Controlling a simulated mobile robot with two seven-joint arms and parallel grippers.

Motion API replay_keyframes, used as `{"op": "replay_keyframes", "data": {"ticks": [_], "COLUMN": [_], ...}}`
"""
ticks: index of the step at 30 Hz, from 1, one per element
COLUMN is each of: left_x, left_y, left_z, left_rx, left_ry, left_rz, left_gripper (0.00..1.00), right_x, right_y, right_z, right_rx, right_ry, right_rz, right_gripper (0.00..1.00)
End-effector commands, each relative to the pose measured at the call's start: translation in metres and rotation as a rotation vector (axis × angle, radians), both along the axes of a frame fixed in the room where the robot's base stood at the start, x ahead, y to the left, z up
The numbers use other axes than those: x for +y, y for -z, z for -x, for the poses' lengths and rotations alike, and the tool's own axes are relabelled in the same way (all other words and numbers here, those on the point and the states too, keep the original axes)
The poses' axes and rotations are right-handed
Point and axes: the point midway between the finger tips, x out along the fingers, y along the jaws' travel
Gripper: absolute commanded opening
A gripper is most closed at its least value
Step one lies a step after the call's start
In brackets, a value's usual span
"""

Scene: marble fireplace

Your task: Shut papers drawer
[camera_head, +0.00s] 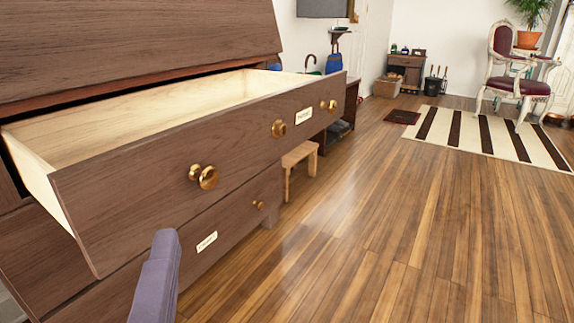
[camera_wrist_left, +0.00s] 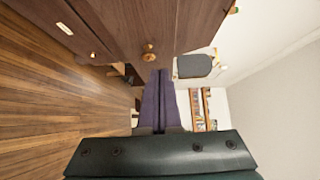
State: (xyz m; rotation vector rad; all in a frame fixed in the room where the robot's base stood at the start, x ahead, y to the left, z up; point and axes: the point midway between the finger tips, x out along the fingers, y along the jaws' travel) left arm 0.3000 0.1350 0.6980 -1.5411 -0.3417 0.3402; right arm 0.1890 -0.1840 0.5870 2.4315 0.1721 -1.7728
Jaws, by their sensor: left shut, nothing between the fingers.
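A brown wooden drawer (camera_head: 190,175) with a pale inside stands pulled out of a dresser in the head view. It looks empty where its inside shows. Its front has brass knobs (camera_head: 204,177) and a white label (camera_head: 303,116) too small to read. My left gripper (camera_head: 166,236) is shut and empty, its purple-grey fingers in front of the dresser and below the open drawer's front in the picture. In the left wrist view the shut fingers (camera_wrist_left: 160,74) point toward a brown wooden front with a brass knob (camera_wrist_left: 149,50) just beyond their tips. My right gripper is not in view.
A closed lower drawer (camera_head: 215,240) has its own label. A small wooden stool (camera_head: 300,158) stands beyond the dresser. The wood floor to the right is clear up to a striped rug (camera_head: 490,135) and a red chair (camera_head: 515,75).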

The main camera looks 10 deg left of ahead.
Motion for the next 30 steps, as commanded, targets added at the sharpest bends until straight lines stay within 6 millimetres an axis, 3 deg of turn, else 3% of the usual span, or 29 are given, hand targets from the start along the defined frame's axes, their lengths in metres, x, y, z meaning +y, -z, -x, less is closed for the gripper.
{"op": "replay_keyframes", "data": {"ticks": [14, 21, 30], "left_x": [0.041, 0.071, 0.077], "left_y": [-0.001, 0.0, -0.001], "left_z": [-0.086, -0.094, -0.096], "left_rx": [-0.004, 0.001, 0.002], "left_ry": [-0.003, -0.002, -0.002], "left_rz": [0.001, 0.0, 0.002], "left_gripper": [0.0, 0.0, 0.0], "right_x": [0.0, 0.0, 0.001], "right_y": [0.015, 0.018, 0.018], "right_z": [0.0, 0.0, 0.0], "right_rx": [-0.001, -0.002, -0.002], "right_ry": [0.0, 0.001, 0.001], "right_rz": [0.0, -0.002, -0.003], "right_gripper": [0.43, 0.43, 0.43]}}
